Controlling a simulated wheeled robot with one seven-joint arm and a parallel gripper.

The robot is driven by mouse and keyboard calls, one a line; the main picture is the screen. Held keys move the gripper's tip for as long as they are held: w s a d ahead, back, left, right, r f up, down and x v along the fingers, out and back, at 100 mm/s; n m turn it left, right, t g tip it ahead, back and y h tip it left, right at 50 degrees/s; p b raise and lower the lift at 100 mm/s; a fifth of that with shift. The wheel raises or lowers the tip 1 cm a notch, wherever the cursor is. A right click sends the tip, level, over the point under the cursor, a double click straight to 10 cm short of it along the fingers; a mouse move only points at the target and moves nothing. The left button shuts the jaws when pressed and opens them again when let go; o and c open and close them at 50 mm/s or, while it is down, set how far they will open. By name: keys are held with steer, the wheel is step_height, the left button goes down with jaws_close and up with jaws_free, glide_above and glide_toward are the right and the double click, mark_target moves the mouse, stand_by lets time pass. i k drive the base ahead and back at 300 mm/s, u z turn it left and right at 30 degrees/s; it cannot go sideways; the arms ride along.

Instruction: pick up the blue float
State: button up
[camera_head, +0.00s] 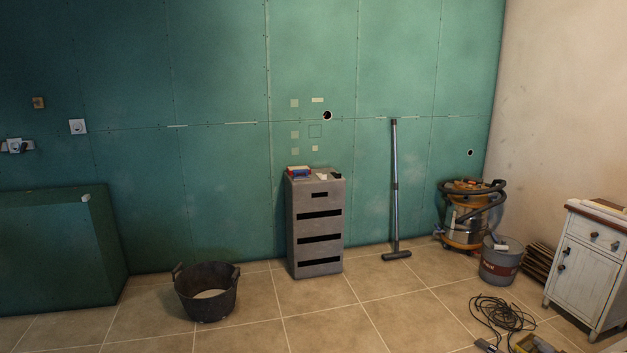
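A small blue item with a red part (298,171), which looks like the blue float, lies on the left part of the top of a grey drawer unit (299,235). It is too small in the picture to make out its handle clearly. A pale item and a small dark item lie to the right of it on the same top. My gripper is not in view.
The unit stands against the green plasterboard wall. A black bucket (207,308) stands on the floor to its front left. A vacuum pole (395,190) leans to its right. A vacuum (464,218), grey bucket (501,268), cable (503,313) and white cabinet (583,270) are farther right. Floor before the unit is clear.

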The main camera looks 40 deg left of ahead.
mark_target(295, 178)
steer(key=u, duration=1.6)
steer(key=i, duration=3.35)
steer(key=z, duration=0.1)
